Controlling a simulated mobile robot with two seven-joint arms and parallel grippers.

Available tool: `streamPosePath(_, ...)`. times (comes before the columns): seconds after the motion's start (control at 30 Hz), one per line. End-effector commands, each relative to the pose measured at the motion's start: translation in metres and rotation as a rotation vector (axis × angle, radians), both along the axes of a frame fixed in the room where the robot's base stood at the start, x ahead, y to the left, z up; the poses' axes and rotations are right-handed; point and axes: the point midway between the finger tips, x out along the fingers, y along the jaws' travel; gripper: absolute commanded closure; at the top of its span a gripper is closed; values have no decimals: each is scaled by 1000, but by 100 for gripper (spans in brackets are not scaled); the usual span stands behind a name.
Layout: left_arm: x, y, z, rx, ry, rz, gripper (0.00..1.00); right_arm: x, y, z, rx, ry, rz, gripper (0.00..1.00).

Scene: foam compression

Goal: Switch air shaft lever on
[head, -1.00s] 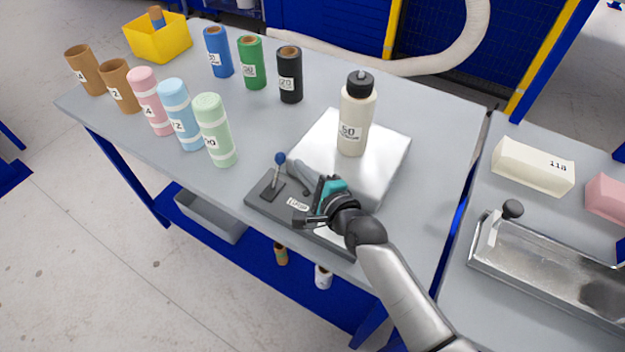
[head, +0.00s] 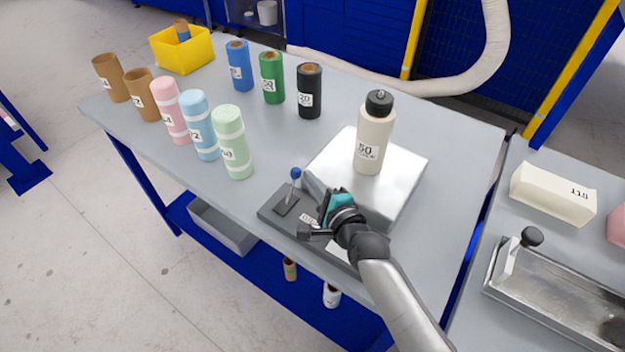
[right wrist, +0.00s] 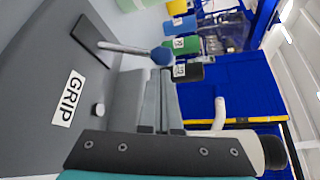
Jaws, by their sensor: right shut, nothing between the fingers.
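The lever with a blue ball knob (head: 295,173) stands on a dark grey base plate (head: 268,212) at the table's front edge. Its thin rod leans slightly from a dark slot. My right gripper (head: 313,184) is shut and empty, just right of the lever and above the plate. In the right wrist view the shut grey fingers (right wrist: 155,100) lie close to the blue knob (right wrist: 160,56); I cannot tell whether they touch. My wrist hides the plate's right part. My left gripper is not in view.
A cream bottle marked 50 (head: 374,140) stands on a shiny metal block (head: 402,172) behind the plate. Several coloured rolls stand on the table's left and back, with a yellow bin (head: 183,54). A second table with a metal tray (head: 550,318) is at right.

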Motion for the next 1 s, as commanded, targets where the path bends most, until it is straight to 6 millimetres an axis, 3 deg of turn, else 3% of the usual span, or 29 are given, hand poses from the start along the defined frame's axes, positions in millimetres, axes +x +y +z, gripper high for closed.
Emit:
streamPosePath(0.73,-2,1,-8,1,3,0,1,-9,7,4,-82,-115,1,100)
streamPosePath(1.0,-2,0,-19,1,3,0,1,-18,14,7,-164,-232,2,100)
